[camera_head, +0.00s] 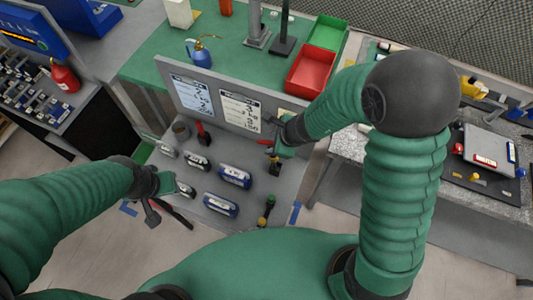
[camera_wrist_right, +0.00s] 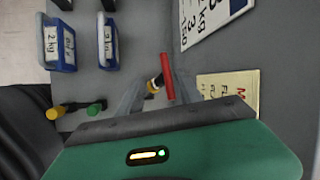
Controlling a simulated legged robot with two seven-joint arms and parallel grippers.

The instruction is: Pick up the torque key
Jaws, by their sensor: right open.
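A red bar-shaped handle (camera_wrist_right: 167,77), which looks like the torque key, stands out above the grey bench in the right wrist view, with a small black and yellow part (camera_wrist_right: 153,84) beside it. In the head view its red end (camera_head: 264,142) shows just left of my right gripper (camera_head: 277,146). My right gripper (camera_wrist_right: 156,88) is open, with its fingers on either side of the red handle; I cannot tell whether they touch it. My left gripper (camera_head: 166,202) is at the bench's left front, its fingers too unclear to read.
Blue-labelled weights (camera_head: 235,176) and silver ones stand on the grey bench. Green and yellow knobs (camera_head: 270,200) stand at its front right. A panel with printed sheets (camera_head: 192,95) rises behind. Another red-handled item (camera_head: 201,131) stands left. Red (camera_head: 310,70) and green bins are behind.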

